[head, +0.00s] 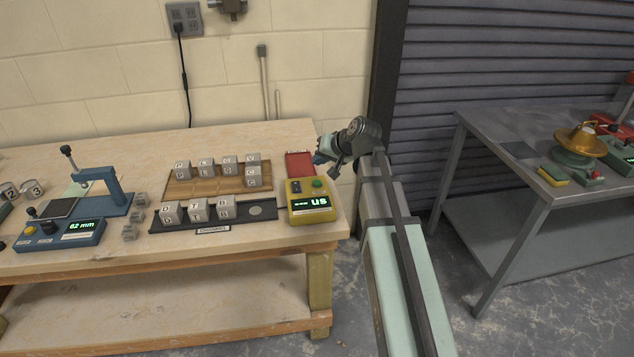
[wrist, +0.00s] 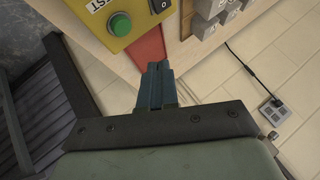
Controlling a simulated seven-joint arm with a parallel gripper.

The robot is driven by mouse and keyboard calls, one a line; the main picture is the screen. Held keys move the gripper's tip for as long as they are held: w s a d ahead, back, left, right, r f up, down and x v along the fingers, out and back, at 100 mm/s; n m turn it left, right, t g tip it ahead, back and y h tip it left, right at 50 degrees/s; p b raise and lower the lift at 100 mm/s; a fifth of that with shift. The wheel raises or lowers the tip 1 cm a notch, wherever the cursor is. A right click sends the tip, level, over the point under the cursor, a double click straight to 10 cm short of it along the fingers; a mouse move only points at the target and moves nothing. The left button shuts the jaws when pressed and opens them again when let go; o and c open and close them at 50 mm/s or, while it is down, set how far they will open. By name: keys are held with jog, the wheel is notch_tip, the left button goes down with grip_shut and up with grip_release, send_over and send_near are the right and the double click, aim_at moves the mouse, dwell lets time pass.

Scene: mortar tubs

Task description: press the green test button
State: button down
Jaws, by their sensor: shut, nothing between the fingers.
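The green test button (head: 317,183) is a round green cap on the top of a yellow instrument box (head: 296,213) with a lit display, at the right end of the wooden bench. It also shows at the upper left of the wrist view (wrist: 119,24), near the letters "ST" and a black switch (wrist: 160,4). My gripper (head: 320,158) is above the bench's right end, behind the yellow box in the head view. In the wrist view its fingers (wrist: 157,68) are together and empty, over a red surface, to the right of and below the button. The button and fingers appear apart.
A red flat object (head: 299,163) lies behind the yellow box. A wooden tray (head: 206,188) with several grey lettered cubes and a dark tray (head: 262,224) with 3 cubes stand left of it. A blue gauge (head: 62,236) is further left. A grey metal table (head: 497,150) stands right.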

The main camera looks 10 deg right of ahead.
aim_at(320, 183)
jog(key=shift+f, duration=2.25)
jog(key=shift+f, duration=0.85)
dwell(1.1)
jog(key=shift+r, duration=0.85)
jog(key=shift+r, duration=2.55)
